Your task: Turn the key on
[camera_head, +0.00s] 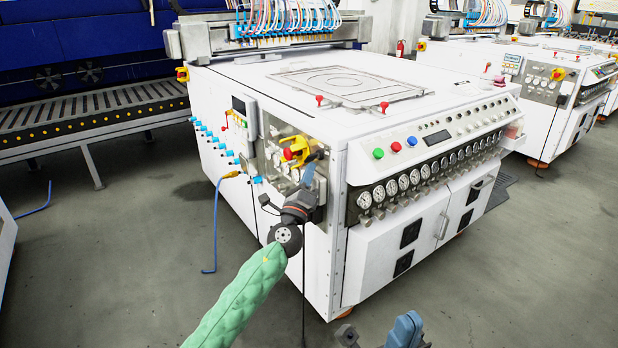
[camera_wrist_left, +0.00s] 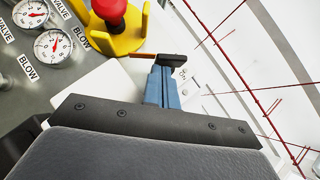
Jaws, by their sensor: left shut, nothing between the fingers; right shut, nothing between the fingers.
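The side control panel of the white machine (camera_head: 282,135) carries a red knob (camera_head: 288,154) in a yellow guard (camera_head: 300,143). In the left wrist view the red knob (camera_wrist_left: 108,10) and yellow guard (camera_wrist_left: 122,42) are at the top. My left gripper (camera_head: 308,174) is shut and empty, just below and right of the guard; its blue fingers (camera_wrist_left: 162,88) also show in the left wrist view. At their tips is a dark piece with a thin orange strip; I cannot tell whether it is a key. My right gripper (camera_head: 406,328) is at the bottom edge, shut and empty, away from the machine.
Small dials (camera_wrist_left: 53,46) labelled BLOW and VALVE sit left of the guard. The machine's front has a row of gauges (camera_head: 403,182) and coloured buttons (camera_head: 395,147). A roller conveyor (camera_head: 90,112) stands at the left. The floor in front is clear.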

